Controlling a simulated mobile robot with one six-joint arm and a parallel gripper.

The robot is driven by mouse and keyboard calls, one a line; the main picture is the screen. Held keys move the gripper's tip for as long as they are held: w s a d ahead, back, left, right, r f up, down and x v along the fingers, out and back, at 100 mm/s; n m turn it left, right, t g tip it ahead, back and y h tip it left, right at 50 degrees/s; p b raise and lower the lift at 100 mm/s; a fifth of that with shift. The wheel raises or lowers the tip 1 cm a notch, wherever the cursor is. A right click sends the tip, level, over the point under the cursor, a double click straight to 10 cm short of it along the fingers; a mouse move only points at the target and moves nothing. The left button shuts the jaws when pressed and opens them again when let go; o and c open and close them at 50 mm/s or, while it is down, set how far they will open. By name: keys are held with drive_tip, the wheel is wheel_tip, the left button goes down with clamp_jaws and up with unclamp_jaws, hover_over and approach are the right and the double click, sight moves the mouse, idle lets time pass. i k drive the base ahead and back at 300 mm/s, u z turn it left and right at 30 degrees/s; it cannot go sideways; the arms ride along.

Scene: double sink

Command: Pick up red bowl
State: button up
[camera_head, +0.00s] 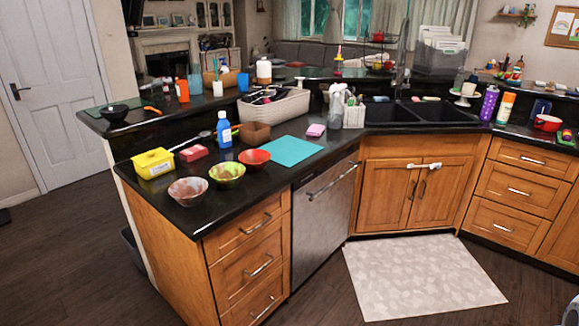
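The red bowl (254,158) stands upright on the black countertop (208,210), left of the dishwasher. It is small, orange-red and looks empty. A green patterned bowl (227,175) stands close in front of it to the left. A turquoise mat (293,151) lies just to its right. My gripper is not in this view.
A speckled bowl (188,190) sits near the counter's front corner. The floor (110,265) left of the counter is mostly clear. A light rug (423,277) lies before the sink cabinet.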

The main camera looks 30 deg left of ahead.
sight(255, 160)
drive_tip(key=u, duration=1.75)
